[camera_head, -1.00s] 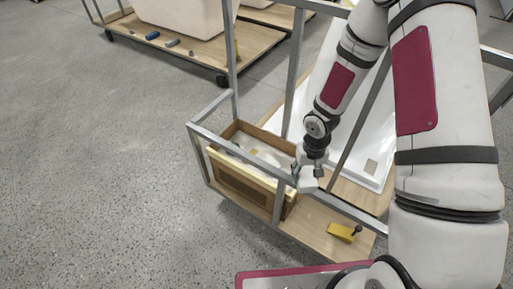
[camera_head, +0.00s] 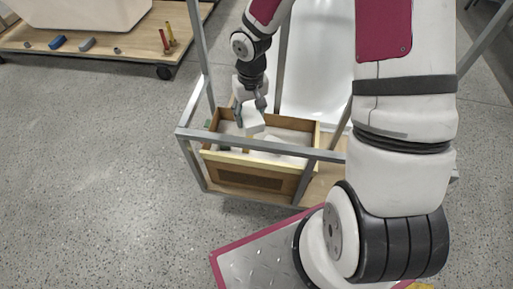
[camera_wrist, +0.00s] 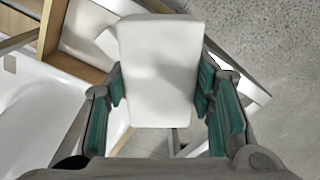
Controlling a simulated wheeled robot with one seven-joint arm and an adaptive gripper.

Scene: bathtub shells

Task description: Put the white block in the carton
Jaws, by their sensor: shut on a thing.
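The white block (camera_wrist: 160,70) is held between the green-padded fingers of my gripper (camera_wrist: 160,105) in the wrist view. In the head view my gripper (camera_head: 252,105) points down with the white block (camera_head: 251,118) at its fingertips, over the left part of the carton (camera_head: 218,160). The carton is an open brown box on the cart's wooden deck. It holds some pale things whose shapes are partly hidden. The block is at about the height of the carton's rim; I cannot tell if it touches anything inside.
The cart's grey metal frame (camera_head: 228,139) runs in front of and around the carton. A white bathtub shell (camera_head: 318,75) stands behind it. Another cart (camera_head: 125,42) with small tools is at the back left. Open floor (camera_head: 80,150) lies on the left.

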